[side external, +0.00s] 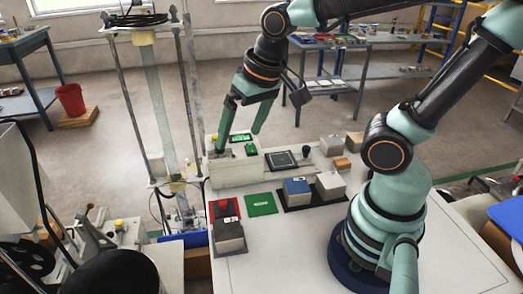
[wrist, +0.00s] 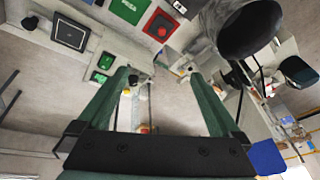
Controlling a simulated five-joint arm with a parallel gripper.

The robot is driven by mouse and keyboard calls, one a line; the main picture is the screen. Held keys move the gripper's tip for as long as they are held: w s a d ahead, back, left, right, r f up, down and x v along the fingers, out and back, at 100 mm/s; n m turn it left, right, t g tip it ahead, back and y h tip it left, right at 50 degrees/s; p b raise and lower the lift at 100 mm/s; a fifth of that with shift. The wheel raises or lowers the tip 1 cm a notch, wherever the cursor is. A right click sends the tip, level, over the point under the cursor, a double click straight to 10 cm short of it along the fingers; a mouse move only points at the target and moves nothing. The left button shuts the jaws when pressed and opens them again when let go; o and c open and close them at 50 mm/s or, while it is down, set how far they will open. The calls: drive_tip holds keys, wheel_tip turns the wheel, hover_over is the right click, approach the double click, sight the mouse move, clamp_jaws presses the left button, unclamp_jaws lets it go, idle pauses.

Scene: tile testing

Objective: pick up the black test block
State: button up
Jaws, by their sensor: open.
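My gripper (side external: 238,140) is open and points down over the back left of the white bench in the side view. Its two teal fingers are spread wide. They also show in the wrist view (wrist: 160,85), with no block between them. The black shape lies outside the left finger there.
A dark square panel (side external: 283,160) lies right of my gripper, with small green tiles (side external: 240,137) near the fingertips. A green tile (side external: 262,204), a red tile (side external: 218,204), a grey block (side external: 229,238) and a blue-topped block (side external: 298,189) stand nearer. The bench front (side external: 275,262) is clear.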

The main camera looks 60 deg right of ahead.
sight(227, 229)
drive_tip(key=s+a+f+m+g, duration=0.1)
drive_tip(key=a+f+m+g, duration=0.3)
drive_tip(key=a+f+m, duration=0.35)
drive_tip(key=shift+n, duration=0.65)
drive_tip(key=shift+a+f, duration=0.15)
drive_tip(key=shift+f, duration=2.1)
drive_tip(key=shift+a+f, duration=0.15)
drive_tip(key=shift+f, duration=2.05)
drive_tip(key=shift+a+f, duration=0.15)
drive_tip(key=shift+f, duration=2.1)
drive_tip(key=shift+c, duration=0.3)
clamp_jaws()
